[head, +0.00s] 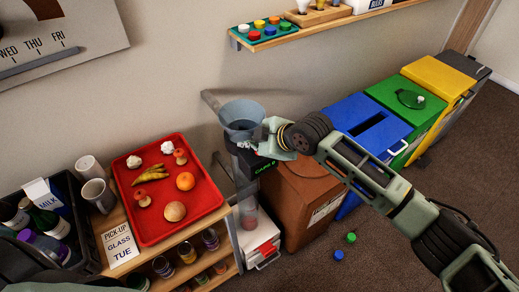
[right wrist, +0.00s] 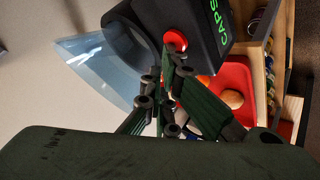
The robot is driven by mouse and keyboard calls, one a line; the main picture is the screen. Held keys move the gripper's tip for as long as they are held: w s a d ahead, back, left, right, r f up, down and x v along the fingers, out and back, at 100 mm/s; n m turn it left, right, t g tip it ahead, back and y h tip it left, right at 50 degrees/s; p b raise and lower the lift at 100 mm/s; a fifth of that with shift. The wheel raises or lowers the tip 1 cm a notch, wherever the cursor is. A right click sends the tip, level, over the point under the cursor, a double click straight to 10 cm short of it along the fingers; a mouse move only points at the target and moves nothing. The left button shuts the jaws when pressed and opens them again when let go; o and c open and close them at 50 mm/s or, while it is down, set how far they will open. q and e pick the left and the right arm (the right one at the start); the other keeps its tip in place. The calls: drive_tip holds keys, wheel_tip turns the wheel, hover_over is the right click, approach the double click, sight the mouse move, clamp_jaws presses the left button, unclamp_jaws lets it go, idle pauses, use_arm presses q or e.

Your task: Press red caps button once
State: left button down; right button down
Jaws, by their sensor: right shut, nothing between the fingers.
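The red button (right wrist: 176,40) sits on the dark caps box (right wrist: 203,25), which has green CAPS lettering. In the head view the caps box (head: 246,172) stands below a clear bluish funnel (head: 241,118), and my right gripper hides the button. The funnel also shows in the right wrist view (right wrist: 95,68). My right gripper (head: 264,150) is shut and empty at the box's upper right. In the right wrist view its fingertips (right wrist: 168,75) are close to the button and overlap its lower edge. I cannot tell if they touch it. My left gripper is not in view.
A red tray (head: 150,229) with food stands on the wooden shelf unit at left, beside a black crate (head: 88,255) of bottles. A brown bin (head: 298,215) and blue, green and yellow bins stand right. Two caps (head: 351,237) lie on the floor.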

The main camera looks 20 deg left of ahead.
drive_tip(key=shift+r+p, duration=0.7)
drive_tip(key=shift+r, duration=0.15)
drive_tip(key=shift+r, duration=0.15)
wheel_tip(320, 180, up, 5)
drive_tip(key=p, duration=0.4)
drive_tip(key=shift+f, duration=0.2)
idle(0.6)
